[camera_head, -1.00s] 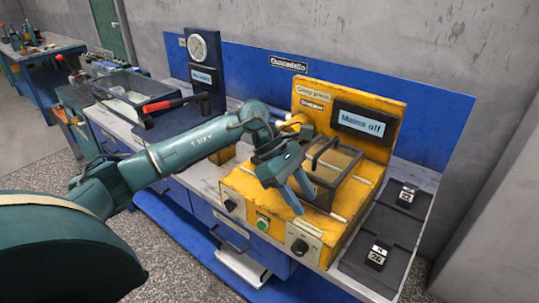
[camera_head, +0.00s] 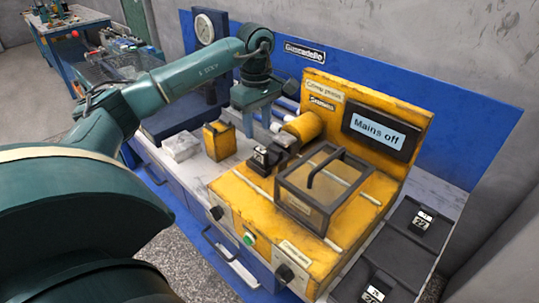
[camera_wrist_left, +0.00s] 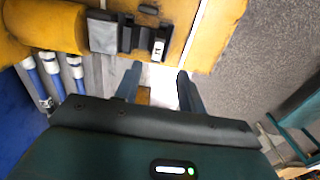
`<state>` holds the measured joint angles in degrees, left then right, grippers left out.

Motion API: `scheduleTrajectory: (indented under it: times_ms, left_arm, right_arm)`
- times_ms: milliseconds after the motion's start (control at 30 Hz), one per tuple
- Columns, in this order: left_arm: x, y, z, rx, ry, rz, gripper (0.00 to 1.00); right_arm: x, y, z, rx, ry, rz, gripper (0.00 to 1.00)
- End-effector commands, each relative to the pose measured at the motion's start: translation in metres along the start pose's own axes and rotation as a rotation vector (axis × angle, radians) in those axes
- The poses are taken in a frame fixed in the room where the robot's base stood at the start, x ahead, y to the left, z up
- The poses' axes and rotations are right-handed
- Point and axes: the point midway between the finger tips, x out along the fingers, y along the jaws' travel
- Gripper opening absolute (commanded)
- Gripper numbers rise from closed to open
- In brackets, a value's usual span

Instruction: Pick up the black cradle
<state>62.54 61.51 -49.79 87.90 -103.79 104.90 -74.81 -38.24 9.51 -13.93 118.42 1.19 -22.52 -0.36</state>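A black cradle (camera_head: 283,150) with a small white-labelled block on it sits at the left end of the yellow crimp press (camera_head: 250,196). In the left wrist view the cradle (camera_wrist_left: 132,38) lies ahead of the fingertips, near the top edge, with its label facing up. My left gripper (camera_head: 258,119) hangs above and behind the cradle, pointing down and apart from it. In the left wrist view its fingers (camera_wrist_left: 158,84) are spread, with nothing held between them. My right gripper is in neither view.
A yellow block (camera_head: 219,140) and a pale box (camera_head: 181,146) stand on the bench left of the press. A hinged clear-topped cover (camera_head: 325,182) lies on the press. Two labelled black blocks (camera_head: 420,222) sit on dark plates at right. The press display reads "Mains off".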

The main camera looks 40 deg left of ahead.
Motion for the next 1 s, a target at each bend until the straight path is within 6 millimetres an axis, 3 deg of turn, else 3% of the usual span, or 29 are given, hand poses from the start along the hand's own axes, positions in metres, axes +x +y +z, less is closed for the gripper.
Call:
scheduleTrajectory:
  times_ms: [100,367,700,1000]
  left_arm:
    - [0.021,0.0,0.0,0.0,-0.001,-0.002,0.4]
    - [0.042,0.001,0.001,0.001,-0.001,0.0,0.4]
    - [0.086,0.003,0.004,0.001,-0.002,0.0,0.4]
    - [0.09,0.003,0.004,0.001,-0.002,0.002,0.38]
  right_arm:
    - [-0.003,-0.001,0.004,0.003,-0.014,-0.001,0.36]
    - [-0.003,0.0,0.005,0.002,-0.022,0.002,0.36]
    - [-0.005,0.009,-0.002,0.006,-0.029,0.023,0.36]
    - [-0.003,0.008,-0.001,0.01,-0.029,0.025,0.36]
